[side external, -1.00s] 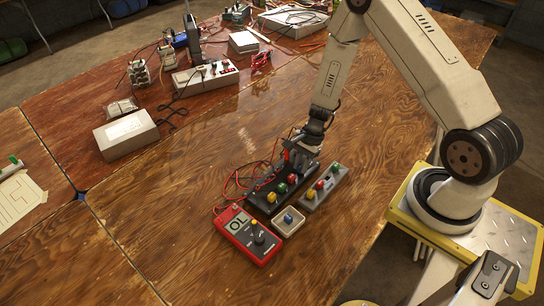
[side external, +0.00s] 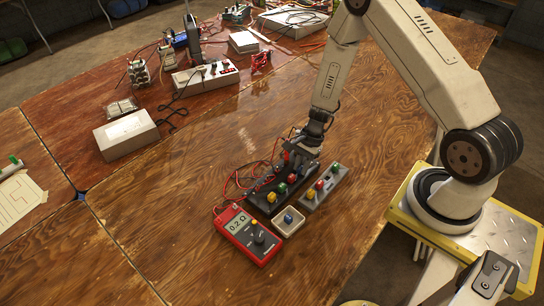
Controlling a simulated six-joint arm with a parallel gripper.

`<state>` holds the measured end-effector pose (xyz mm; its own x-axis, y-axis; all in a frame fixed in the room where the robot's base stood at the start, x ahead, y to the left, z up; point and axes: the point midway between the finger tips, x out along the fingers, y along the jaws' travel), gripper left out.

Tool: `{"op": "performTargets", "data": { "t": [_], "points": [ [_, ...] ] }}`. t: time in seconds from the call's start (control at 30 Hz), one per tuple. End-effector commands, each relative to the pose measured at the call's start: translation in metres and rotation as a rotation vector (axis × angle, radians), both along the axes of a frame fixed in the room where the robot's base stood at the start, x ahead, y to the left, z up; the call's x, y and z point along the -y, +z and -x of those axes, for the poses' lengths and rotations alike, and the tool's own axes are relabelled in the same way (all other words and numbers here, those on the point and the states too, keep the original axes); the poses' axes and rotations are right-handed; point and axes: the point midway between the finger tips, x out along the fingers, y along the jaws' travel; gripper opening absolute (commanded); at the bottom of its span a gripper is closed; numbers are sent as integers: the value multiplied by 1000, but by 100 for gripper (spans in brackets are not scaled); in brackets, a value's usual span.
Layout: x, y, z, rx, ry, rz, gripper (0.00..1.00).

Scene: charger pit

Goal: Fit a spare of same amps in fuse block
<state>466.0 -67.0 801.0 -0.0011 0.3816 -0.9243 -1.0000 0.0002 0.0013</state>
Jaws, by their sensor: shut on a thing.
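The dark fuse block (side external: 258,191) lies on the wooden table with yellow (side external: 272,197), red (side external: 281,188) and green (side external: 292,179) fuses in it. My gripper (side external: 296,162) is low over the block's far end, shut on a small fuse that its fingers hide; I cannot tell its colour. The grey spare rack (side external: 306,206) beside the block holds yellow (side external: 310,194), red (side external: 319,184) and green (side external: 336,167) fuses, with a gap between red and green. A blue fuse (side external: 288,218) lies in the small white dish (side external: 292,232). The red multimeter (side external: 247,238) reads 0.2 Ω.
Red and dark leads (side external: 240,180) loop left of the block to the meter. A white box (side external: 127,135), a power strip (side external: 204,76) and other gear stand farther back. The wood left of the meter and right of the rack is clear.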

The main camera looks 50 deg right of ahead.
Motion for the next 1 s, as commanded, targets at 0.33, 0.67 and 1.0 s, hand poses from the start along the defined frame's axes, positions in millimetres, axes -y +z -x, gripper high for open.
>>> {"op": "performTargets", "data": {
  "t": [0.33, 0.67, 1.0],
  "points": [
    [0, 0, 0, 1, 1, 0, 38],
    [0, 0, 0, 1, 1, 0, 69],
    [0, 0, 0, 1, 1, 0, 90]
  ]
}}
